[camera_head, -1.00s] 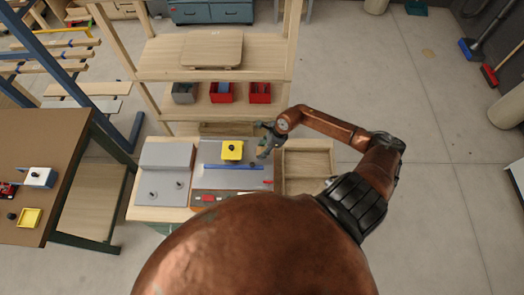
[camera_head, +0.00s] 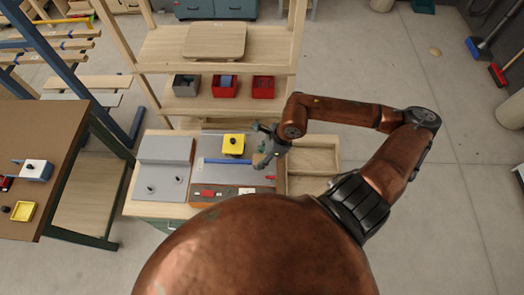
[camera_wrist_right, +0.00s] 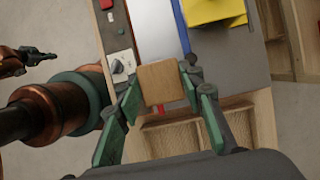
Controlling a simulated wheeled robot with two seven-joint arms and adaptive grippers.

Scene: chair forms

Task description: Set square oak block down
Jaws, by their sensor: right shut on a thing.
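My right gripper (camera_head: 264,152) is above the right end of the grey fixture on the workbench, at the left side of a shallow wooden tray (camera_head: 316,155). In the right wrist view, the green-padded fingers of this gripper (camera_wrist_right: 160,88) are shut on the square oak block (camera_wrist_right: 158,82), a light brown block with rounded corners. The block hides part of the surface beneath it, and I cannot tell its height above that surface. In the head view the gripper mostly hides the block. My left gripper does not show in the head view.
A yellow block (camera_head: 233,143) and a blue bar (camera_head: 228,161) are on the grey fixture, with a control strip (camera_head: 222,192) in front. A grey stepped form (camera_head: 165,150) stands left. Behind is a shelf rack (camera_head: 165,63) with red bins (camera_head: 222,86). A brown table (camera_head: 40,135) stands left.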

